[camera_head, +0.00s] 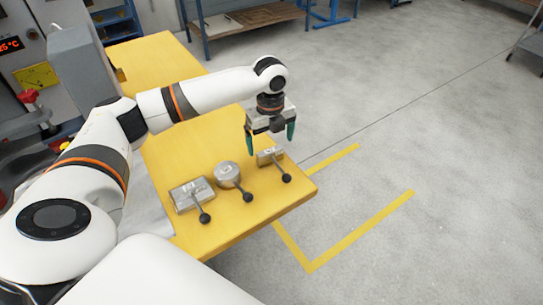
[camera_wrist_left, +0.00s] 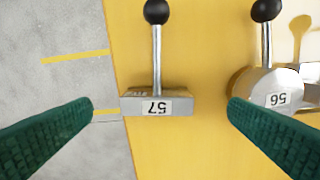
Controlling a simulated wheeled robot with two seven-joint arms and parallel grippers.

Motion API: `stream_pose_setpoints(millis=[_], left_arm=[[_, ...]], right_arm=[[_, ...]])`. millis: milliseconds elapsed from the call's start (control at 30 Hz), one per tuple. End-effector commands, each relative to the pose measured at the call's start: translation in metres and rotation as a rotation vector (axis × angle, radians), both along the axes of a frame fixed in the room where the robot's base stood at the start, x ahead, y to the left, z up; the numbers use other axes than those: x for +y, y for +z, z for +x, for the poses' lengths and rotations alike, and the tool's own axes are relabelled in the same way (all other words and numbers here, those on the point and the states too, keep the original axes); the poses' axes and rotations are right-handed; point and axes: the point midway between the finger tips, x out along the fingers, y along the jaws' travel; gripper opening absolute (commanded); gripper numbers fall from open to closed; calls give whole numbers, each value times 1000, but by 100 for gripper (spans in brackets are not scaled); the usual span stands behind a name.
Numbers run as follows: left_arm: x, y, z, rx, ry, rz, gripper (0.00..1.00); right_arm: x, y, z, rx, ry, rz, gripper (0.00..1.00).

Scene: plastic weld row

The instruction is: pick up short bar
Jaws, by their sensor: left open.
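The short bar (camera_head: 267,158) is a small grey metal block with a black-knobbed lever, near the right edge of the yellow table (camera_head: 230,232). In the left wrist view the short bar (camera_wrist_left: 132,105) carries the label 57 and appears between the fingers, with space on both sides. My left gripper (camera_head: 270,139) is open and empty, pointing down above the short bar. In the left wrist view the left gripper (camera_wrist_left: 163,108) shows two green ridged fingers spread wide. My right gripper is not in view.
A round metal piece (camera_head: 227,174) with a lever, labelled 56, stands beside the bar; it also shows in the left wrist view (camera_wrist_left: 262,88). A larger metal block (camera_head: 188,194) with a lever stands further left. Open floor with yellow lines (camera_head: 360,231) lies right of the table.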

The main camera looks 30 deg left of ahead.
Motion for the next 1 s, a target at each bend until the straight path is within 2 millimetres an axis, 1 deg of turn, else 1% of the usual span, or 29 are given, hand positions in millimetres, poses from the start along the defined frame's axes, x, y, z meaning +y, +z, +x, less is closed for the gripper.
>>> stream_pose_setpoints(millis=[67,167,300,367,433,533,767,800,867,1000], left_arm=[[0,-7,0,0,0,0,98],[0,-13,0,-1,0,0,98],[2,-32,2,1,1,0,98],[3,-42,3,2,1,0,98],[2,-51,3,1,-1,0,98],[3,-59,3,0,-1,1,98],[3,-61,3,-2,-1,1,98],[3,-61,3,-2,-1,1,97],[3,-61,3,-2,-1,1,87],[3,-61,3,-1,0,0,64]], right_arm=[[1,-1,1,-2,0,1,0],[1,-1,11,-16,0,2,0],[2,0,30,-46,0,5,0],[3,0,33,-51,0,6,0],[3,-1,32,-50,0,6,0],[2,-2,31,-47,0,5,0],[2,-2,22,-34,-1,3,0],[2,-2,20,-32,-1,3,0],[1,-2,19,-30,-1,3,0],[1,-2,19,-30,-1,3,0]])
